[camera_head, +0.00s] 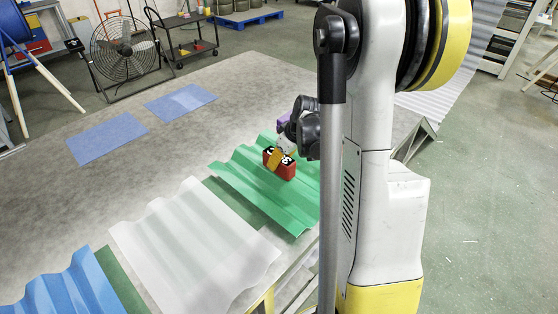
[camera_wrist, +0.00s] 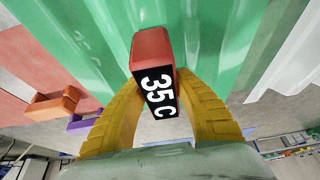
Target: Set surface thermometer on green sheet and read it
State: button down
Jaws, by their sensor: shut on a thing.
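The surface thermometer (camera_head: 289,170) is a red block with a black face. In the wrist view the thermometer (camera_wrist: 152,50) shows a white reading of 35 C. My gripper (camera_head: 275,158) is shut on it; in the wrist view the yellow fingers of my gripper (camera_wrist: 158,88) press on both its sides. The green sheet (camera_head: 236,179) is corrugated and lies under the thermometer. The green sheet (camera_wrist: 215,30) fills much of the wrist view behind the thermometer. The thermometer is at or very near the sheet; I cannot tell whether its base touches.
A translucent white corrugated sheet (camera_head: 190,245) and a blue one (camera_head: 65,295) lie to the left on the grey table (camera_head: 165,150). An orange block (camera_wrist: 52,104) and a purple block (camera_wrist: 88,121) stand beside the green sheet. Two flat blue pieces (camera_head: 107,138) lie farther back.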

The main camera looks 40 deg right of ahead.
jog(key=shift+f, duration=0.2)
jog(key=c, duration=0.9)
grip_release()
jog(key=shift+c, duration=0.2)
jog(key=v, duration=1.2)
jog(key=s+a+r+t, duration=0.1)
jog(key=s+a, duration=0.4)
jog(key=a, duration=0.8)
jog(key=s+a+r+m+t, duration=0.1)
jog(key=s+a+r, duration=0.2)
jog(key=a, duration=0.9)
jog(key=s, duration=0.3)
jog(key=shift+s+a+r+m+h, duration=0.15)
jog(key=shift+a+r+m+h, duration=0.15)
jog(key=shift+a, duration=0.1)
